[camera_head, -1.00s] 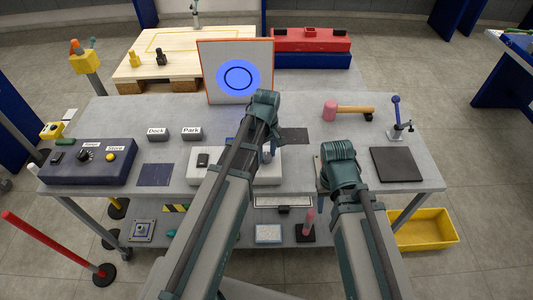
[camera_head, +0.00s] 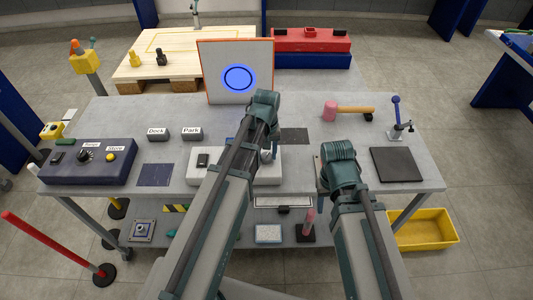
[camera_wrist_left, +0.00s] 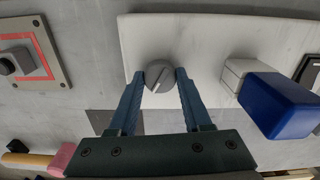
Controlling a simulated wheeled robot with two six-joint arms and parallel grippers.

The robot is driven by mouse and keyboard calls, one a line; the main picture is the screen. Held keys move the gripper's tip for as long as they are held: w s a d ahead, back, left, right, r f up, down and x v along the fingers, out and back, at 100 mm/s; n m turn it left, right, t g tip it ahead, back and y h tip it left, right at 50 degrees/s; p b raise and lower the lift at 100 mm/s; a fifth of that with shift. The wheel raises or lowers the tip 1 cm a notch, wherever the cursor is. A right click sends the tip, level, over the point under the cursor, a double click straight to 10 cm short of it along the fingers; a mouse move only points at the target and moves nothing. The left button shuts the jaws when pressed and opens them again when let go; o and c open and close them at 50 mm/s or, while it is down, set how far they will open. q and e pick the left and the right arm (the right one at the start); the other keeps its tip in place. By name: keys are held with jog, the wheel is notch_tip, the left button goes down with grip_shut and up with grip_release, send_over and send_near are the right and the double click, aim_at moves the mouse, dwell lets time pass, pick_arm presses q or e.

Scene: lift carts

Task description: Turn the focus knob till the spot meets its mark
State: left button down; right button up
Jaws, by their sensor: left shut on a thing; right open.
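The upright board (camera_head: 210,62) with an orange edge shows a blue spot (camera_head: 228,78) with a dark ring mark (camera_head: 238,68) on it. The grey focus knob (camera_wrist_left: 158,75) with a pale pointer line sits on a white box (camera_wrist_left: 200,35). In the left wrist view, my left gripper (camera_wrist_left: 160,80) is shut on the knob, one finger on each side. In the head view my left arm partly covers the box. My right gripper (camera_head: 321,195) is open at the table's front, away from the knob.
A dark console (camera_head: 85,175) with a knob and yellow button stands at the left of the table. A pink mallet (camera_head: 348,111), a blue-handled clamp (camera_head: 397,115) and a dark pad (camera_head: 397,164) lie at the right. A blue block (camera_wrist_left: 280,105) rises beside the knob.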

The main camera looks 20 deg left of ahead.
aim_at(266, 155)
pick_arm(q)
jog(key=shift+m, duration=2)
jog(key=shift+c, duration=1.7)
grip_release()
notch_tip(266, 155, up, 14)
jog(key=p, duration=1.3)
jog(key=shift+p, duration=0.4)
jog(key=shift+f, duration=0.15)
